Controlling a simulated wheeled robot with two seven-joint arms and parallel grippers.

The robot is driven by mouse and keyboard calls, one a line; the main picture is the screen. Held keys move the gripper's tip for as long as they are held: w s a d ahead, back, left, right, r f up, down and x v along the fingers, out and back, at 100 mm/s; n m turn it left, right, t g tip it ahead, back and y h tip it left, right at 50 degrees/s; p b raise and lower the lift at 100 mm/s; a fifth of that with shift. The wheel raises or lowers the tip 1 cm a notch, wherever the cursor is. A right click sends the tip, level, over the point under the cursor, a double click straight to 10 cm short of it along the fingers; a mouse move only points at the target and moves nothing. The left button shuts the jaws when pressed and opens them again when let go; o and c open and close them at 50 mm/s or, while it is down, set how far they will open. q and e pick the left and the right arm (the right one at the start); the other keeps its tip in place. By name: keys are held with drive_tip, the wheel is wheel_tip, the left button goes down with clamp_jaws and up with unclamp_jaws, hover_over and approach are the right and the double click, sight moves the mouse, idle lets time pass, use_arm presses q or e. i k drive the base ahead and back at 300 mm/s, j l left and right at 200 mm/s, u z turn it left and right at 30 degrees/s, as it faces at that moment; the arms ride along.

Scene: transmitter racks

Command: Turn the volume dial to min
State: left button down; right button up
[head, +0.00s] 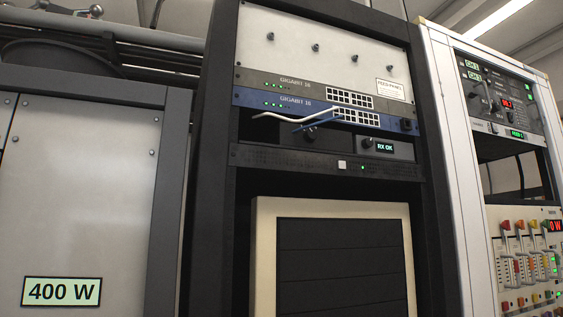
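No dial in the head view carries a readable volume label. A dark round knob (310,134) sits in the recess below the blue network unit, partly behind the cables. A second small dark knob (368,143) is on the panel left of the green "RX OK" display (385,147). A third dark knob-like part (406,125) is at the right end of the blue unit (300,108). The pointer settings are too small to read. Neither of my grippers is in view.
A white cable (285,115) and a blue cable (312,125) hang in front of the middle rack (213,190). A grey cabinet marked "400 W" (61,291) stands left. A white rack (455,150) with controls and coloured levers stands right.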

sight(367, 143)
drive_tip(key=i+l+u, duration=0.2)
drive_tip(key=l+u, duration=0.2)
drive_tip(key=i+l+u, duration=0.15)
drive_tip(key=l+u, duration=1.05)
drive_tip(key=i+l, duration=0.05)
drive_tip(key=l, duration=0.05)
